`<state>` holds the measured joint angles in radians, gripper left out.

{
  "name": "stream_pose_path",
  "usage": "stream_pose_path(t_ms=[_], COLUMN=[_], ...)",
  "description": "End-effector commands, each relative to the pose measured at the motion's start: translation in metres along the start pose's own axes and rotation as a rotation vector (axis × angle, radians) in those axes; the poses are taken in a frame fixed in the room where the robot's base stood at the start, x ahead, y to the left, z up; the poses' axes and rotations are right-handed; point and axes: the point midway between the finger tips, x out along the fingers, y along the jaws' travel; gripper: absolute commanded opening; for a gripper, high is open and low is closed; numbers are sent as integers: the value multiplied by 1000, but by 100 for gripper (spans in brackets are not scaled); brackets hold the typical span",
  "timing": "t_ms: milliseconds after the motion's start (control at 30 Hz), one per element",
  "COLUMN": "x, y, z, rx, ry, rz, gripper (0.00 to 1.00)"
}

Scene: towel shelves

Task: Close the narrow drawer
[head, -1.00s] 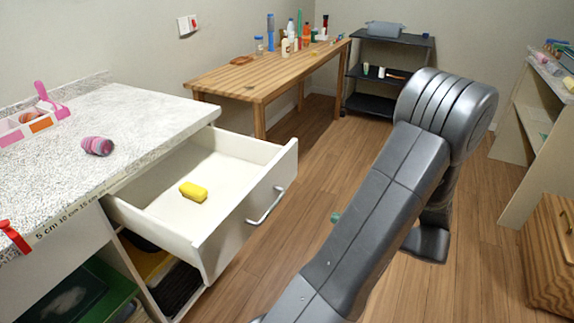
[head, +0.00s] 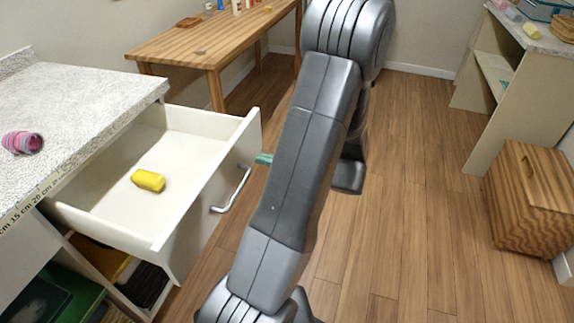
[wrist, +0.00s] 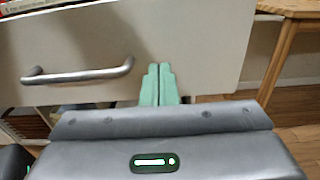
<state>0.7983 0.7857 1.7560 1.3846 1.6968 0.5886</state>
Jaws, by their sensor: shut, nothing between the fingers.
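The white drawer (head: 193,240) is pulled out of the cabinet under the speckled counter, with a yellow block (head: 148,180) lying inside. Its metal handle (head: 236,193) is on the front panel, which also fills much of the wrist view (wrist: 200,40), with the handle (wrist: 80,75) at left. My gripper's green tip (head: 264,159) shows beside the handle in the head view, mostly hidden by my arm. In the wrist view my gripper (wrist: 158,75) is shut and empty, right of the handle and before the panel. I cannot tell whether it touches the panel.
The counter (head: 90,90) carries a rolled pink-purple cloth (head: 22,143). A wooden table (head: 210,45) stands behind the drawer. A wooden box (head: 530,215) and a shelf unit (head: 490,110) stand at right. The floor between is clear.

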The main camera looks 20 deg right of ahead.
Motion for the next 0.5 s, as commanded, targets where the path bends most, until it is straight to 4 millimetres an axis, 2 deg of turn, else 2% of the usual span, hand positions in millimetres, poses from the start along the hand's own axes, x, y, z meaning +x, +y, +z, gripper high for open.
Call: stream_pose_path(t_ms=[200,500], x=[25,31], y=[0,0], z=[0,0], rx=[-1,0], ry=[0,0], rz=[1,-1], gripper=[0,0])
